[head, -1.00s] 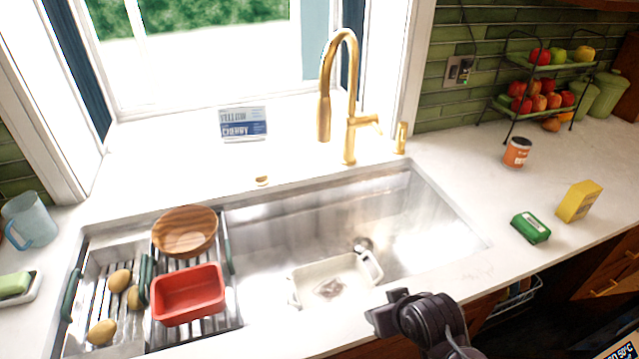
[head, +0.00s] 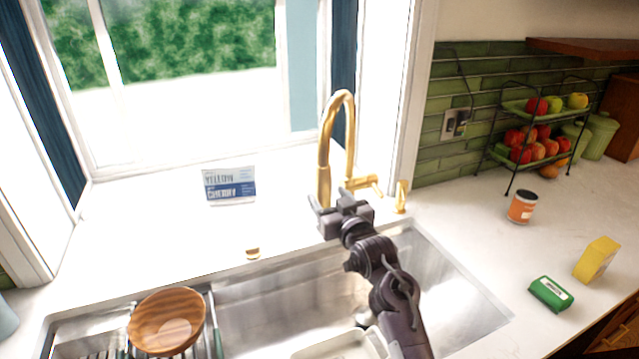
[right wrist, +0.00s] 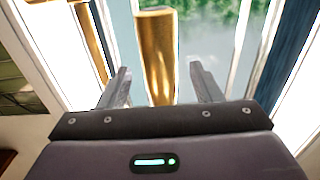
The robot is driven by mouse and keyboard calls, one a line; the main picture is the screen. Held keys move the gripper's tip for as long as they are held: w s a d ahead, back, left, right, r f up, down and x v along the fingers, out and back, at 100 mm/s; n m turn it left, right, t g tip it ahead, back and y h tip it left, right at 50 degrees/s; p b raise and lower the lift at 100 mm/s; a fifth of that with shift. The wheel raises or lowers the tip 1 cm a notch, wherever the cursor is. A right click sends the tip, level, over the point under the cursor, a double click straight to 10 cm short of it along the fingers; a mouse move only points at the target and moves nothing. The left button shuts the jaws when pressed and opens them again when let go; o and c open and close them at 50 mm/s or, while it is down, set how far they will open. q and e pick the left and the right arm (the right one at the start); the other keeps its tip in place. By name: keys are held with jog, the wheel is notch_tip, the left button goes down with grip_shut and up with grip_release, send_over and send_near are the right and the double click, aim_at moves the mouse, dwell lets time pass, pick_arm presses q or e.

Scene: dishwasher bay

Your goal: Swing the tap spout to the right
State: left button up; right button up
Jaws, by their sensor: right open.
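The gold tap (head: 349,125) stands behind the sink, its high arched spout hanging down on the left side of its upright. My right gripper (head: 328,207) is at the lower end of the spout in the head view. In the right wrist view the spout's gold end (right wrist: 156,55) stands between the two open fingers of my right gripper (right wrist: 161,85), with a visible gap on each side. The tap's upright shows at the upper left there. The lower part of the tap is hidden behind my gripper in the head view. My left gripper is not in view.
The steel sink (head: 270,310) lies below, with a wooden bowl (head: 166,322) on the rack at left. A gold dispenser (head: 401,197) is right of the tap. A can (head: 522,207) and fruit stand (head: 510,150) are further right.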

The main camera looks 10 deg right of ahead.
jog(key=w, duration=0.2)
jog(key=w+p, duration=0.1)
jog(key=w, duration=0.1)
jog(key=shift+w+a+f, duration=0.1)
jog(key=shift+a, duration=0.3)
jog(key=shift+w+a, duration=0.1)
jog(key=shift+w, duration=0.5)
jog(key=shift+f, duration=0.1)
jog(key=shift+c, duration=0.3)
jog(key=c, duration=0.5)
grip_shut()
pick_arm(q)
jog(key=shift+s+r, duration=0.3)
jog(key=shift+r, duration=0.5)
